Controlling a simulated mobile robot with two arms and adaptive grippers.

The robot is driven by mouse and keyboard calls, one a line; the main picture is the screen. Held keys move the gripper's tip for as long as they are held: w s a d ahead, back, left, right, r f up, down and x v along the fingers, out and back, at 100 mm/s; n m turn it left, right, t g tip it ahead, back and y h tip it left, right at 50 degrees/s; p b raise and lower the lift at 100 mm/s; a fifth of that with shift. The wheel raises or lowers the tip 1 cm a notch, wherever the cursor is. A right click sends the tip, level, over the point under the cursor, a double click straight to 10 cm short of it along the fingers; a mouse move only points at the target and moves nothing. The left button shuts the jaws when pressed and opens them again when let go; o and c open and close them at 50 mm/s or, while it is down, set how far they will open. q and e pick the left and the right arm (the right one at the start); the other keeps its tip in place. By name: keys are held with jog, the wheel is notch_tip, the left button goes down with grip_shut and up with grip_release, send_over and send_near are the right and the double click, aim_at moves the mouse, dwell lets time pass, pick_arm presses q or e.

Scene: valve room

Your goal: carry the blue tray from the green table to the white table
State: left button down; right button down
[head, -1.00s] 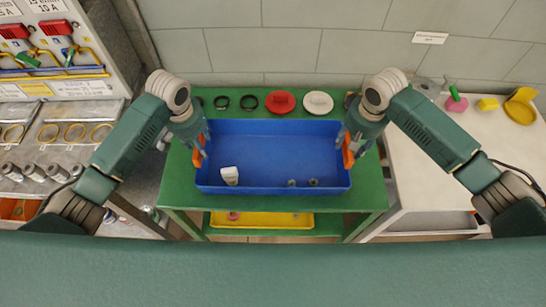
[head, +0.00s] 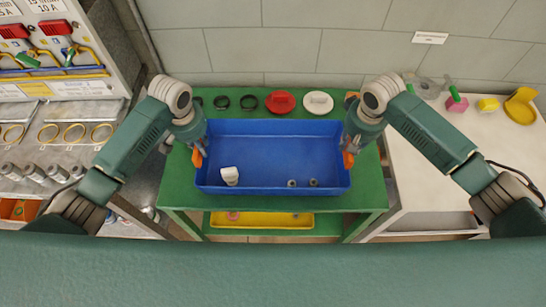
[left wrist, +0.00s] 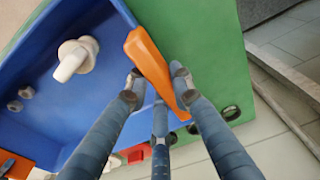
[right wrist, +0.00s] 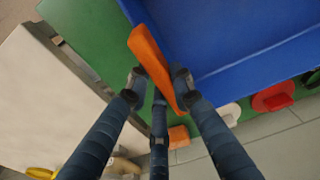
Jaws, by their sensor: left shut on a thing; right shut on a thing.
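The white table (head: 425,180) stands to the right of the green table, across a narrow gap.
Black rings (head: 248,102), a red disc (head: 280,102) and a white disc (head: 318,102) lie behind the tray. A yellow tray (head: 262,220) is on the lower shelf. A pink item (head: 456,103) and yellow pieces (head: 488,104) occupy the white table's back; its front is clear.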

pick_arm(q)
jog(key=shift+w+r, duration=0.1)
pick_arm(e)
jog(key=shift+w+r, duration=0.1)
